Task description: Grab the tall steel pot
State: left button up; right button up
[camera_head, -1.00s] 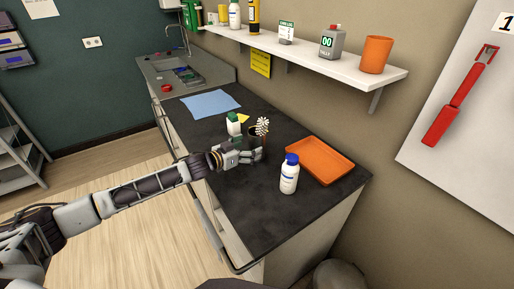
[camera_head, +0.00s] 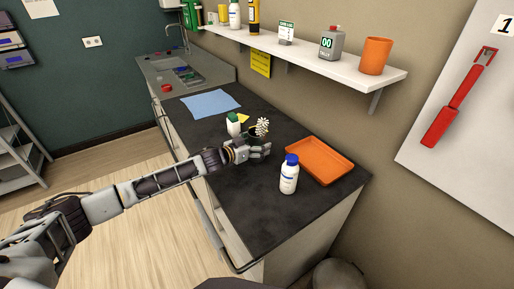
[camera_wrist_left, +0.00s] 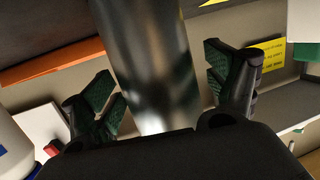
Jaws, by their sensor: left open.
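The tall steel pot (camera_wrist_left: 150,60) fills the middle of the left wrist view as a shiny grey cylinder. It stands between the two dark green-padded fingers of my left gripper (camera_wrist_left: 162,84), with a visible gap on each side. In the head view my left gripper (camera_head: 262,149) is at the pot on the dark counter and hides most of it. A white bristled brush head (camera_head: 262,127) shows just above the gripper there. My left gripper is open. My right gripper is in neither view.
A white bottle with a blue cap (camera_head: 289,175) and an orange tray (camera_head: 321,160) stand to the right. A white bottle with a green cap (camera_head: 233,125) is close behind the gripper. A blue cloth (camera_head: 210,103) lies farther back. The counter's front (camera_head: 258,215) is clear.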

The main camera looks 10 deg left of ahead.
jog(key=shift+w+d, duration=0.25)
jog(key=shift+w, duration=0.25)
pick_arm(q)
jog(key=c, duration=1.2)
jog(key=shift+r, duration=0.1)
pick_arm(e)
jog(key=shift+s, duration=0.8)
pick_arm(q)
jog(key=shift+r, duration=0.1)
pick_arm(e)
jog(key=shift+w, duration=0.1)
